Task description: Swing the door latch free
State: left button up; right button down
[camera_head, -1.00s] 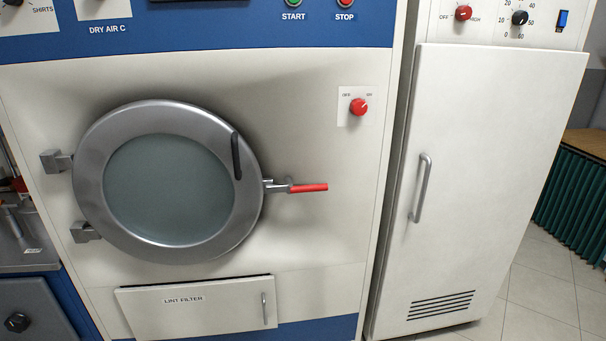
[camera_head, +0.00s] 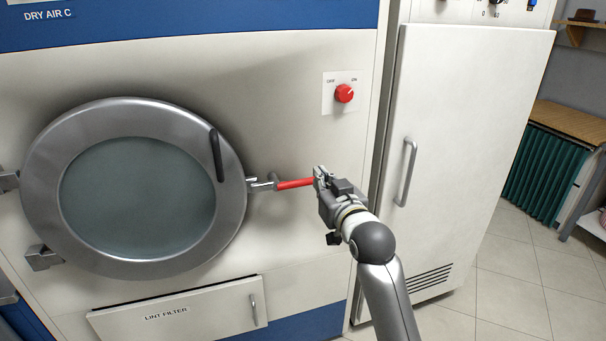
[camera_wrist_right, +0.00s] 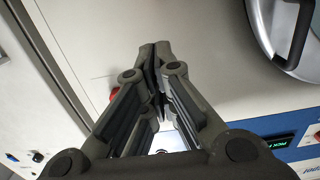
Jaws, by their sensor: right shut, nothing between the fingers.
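The door latch (camera_head: 294,183) is a red-handled lever on a metal pivot at the right rim of the round dryer door (camera_head: 232,228). It lies about level, its red end pointing right. My right gripper (camera_head: 318,175) is at the red end in the head view; whether it touches it is unclear. In the right wrist view the right gripper (camera_wrist_right: 157,50) has its fingers together with nothing between them. The latch cannot be made out there. The door rests closed against the machine, with a dark handle (camera_head: 216,155) on its face. My left gripper is not in view.
A red knob (camera_head: 344,93) sits above the latch. A lint filter panel (camera_head: 180,312) is below the door. A tall white cabinet (camera_head: 455,150) with a bar handle (camera_head: 406,172) stands to the right. Tiled floor is open at the lower right.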

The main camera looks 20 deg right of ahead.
pick_arm(q)
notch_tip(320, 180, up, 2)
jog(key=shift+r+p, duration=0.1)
jog(key=shift+p, duration=1.05)
pick_arm(e)
jog(key=w+f, duration=0.4)
jog(key=w, duration=0.6)
jog(key=shift+w+a+f, duration=0.2)
jog(key=shift+w+f, duration=0.05)
jog(key=shift+w, duration=0.15)
